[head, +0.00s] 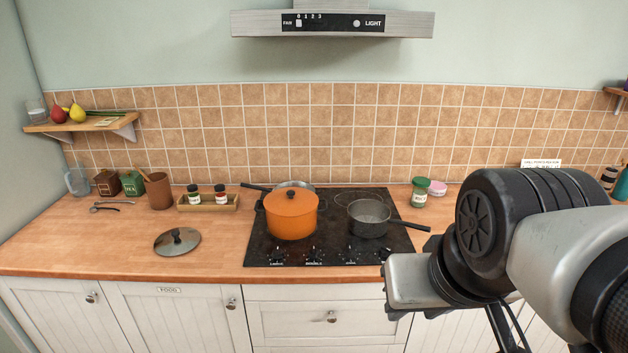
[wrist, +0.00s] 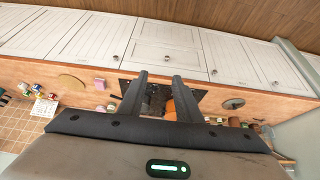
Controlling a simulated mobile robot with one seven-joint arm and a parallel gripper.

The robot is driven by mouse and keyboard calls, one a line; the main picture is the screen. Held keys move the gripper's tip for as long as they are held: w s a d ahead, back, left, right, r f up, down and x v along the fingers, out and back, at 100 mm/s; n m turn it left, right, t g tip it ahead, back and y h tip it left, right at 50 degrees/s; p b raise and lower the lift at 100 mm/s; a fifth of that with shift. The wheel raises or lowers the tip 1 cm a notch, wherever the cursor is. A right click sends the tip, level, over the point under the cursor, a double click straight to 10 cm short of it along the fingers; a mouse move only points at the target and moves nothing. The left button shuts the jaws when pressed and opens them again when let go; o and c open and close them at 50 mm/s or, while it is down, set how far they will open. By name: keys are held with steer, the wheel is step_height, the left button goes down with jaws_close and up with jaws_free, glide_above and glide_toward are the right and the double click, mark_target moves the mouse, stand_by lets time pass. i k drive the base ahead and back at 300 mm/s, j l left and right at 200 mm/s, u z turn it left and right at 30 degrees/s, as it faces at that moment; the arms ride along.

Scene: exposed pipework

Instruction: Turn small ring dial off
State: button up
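The black hob (head: 335,205) is set into the wooden worktop. A row of dark dials runs along its front edge, including a left dial (head: 277,255), a middle dial (head: 314,254) and a right dial (head: 350,254). Their labels are too small to read surely, and I cannot tell how each is turned. My arm partly covers the hob's front right corner. In the wrist view, which looks upside down, my gripper (wrist: 160,77) is open and empty. The hob (wrist: 155,97) shows between its fingers, some way off.
An orange pot (head: 291,215) with a lid and a grey saucepan (head: 369,217) stand on the hob. The saucepan's handle points right, towards my arm. A loose lid (head: 177,242) lies left of the hob. White drawers (head: 315,320) are below; an extractor hood (head: 332,24) is above.

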mark_target(385, 253)
steer(key=z, duration=0.25)
steer(key=i+l+u, duration=0.1)
steer(key=i, duration=0.3)
steer(key=i+l, duration=0.2)
steer(key=i, duration=0.15)
steer(key=i+l+u, duration=0.15)
steer(key=i, duration=0.25)
